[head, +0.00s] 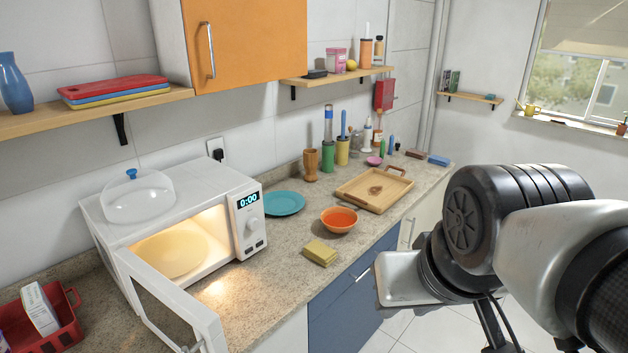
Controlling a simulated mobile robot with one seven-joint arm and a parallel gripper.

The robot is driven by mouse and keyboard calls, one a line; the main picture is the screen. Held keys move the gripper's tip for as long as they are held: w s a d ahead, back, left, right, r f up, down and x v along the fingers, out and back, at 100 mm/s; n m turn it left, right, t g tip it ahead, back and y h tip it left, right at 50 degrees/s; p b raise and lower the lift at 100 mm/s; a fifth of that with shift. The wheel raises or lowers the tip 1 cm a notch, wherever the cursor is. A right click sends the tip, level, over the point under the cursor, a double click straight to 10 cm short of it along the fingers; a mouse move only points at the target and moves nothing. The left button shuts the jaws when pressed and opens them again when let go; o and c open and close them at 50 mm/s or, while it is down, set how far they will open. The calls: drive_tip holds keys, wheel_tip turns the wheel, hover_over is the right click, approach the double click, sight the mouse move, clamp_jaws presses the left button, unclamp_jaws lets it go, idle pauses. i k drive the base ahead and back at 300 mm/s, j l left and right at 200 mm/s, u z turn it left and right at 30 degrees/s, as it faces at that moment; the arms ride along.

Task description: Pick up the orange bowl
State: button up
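An orange bowl (339,220) stands upright on the speckled stone counter, near its front edge, in the middle of the head view. It looks empty. My arm comes in from the right side of the view, in front of the counter and to the right of the bowl, clear of it. My gripper's fingers cannot be made out at the end of the arm, so whether it is open or shut does not show.
A yellow sponge or cloth (320,252) lies just in front of the bowl. A teal plate (284,203) lies behind left, a wooden tray (352,190) behind right. A lit microwave (181,225) stands left with its door (170,310) open. A red basket (40,325) is far left.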

sight(339, 221)
drive_tip(key=i+l+u, duration=0.55)
drive_tip(key=i+l, duration=0.15)
drive_tip(key=l, duration=0.2)
drive_tip(key=i+l+u, duration=0.2)
drive_tip(key=l, duration=0.15)
drive_tip(key=i+l+u, duration=0.2)
drive_tip(key=l, duration=0.2)
drive_tip(key=i+l+u, duration=0.2)
drive_tip(key=l, duration=0.2)
drive_tip(key=k, duration=0.05)
